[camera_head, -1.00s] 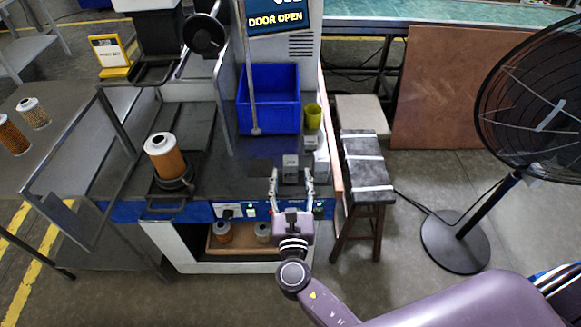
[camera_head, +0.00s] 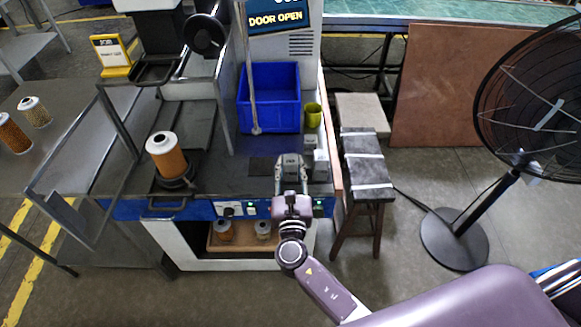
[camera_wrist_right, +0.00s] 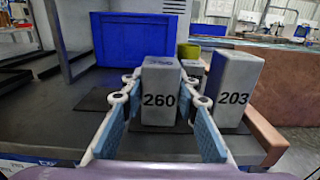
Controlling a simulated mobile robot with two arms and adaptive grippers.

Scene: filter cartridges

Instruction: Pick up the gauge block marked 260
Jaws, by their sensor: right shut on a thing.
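The gauge block marked 260 (camera_wrist_right: 160,95) is a grey upright block with black digits on its near face. It also shows in the head view (camera_head: 290,161), on the machine's front worktop beside its right edge. My right gripper (camera_head: 291,174) reaches it from the front. In the wrist view its blue-padded fingers (camera_wrist_right: 165,108) stand on either side of the block and are shut on it. I cannot tell whether the block's base is clear of the surface. My left gripper is in neither view.
A taller block marked 203 (camera_wrist_right: 234,88) stands close on the right. A smaller block (camera_head: 310,142) stands behind. A blue bin (camera_head: 269,97) and a yellow-green cup (camera_head: 313,116) are farther back. An orange filter cartridge (camera_head: 167,158) stands left; dark worktop between is clear.

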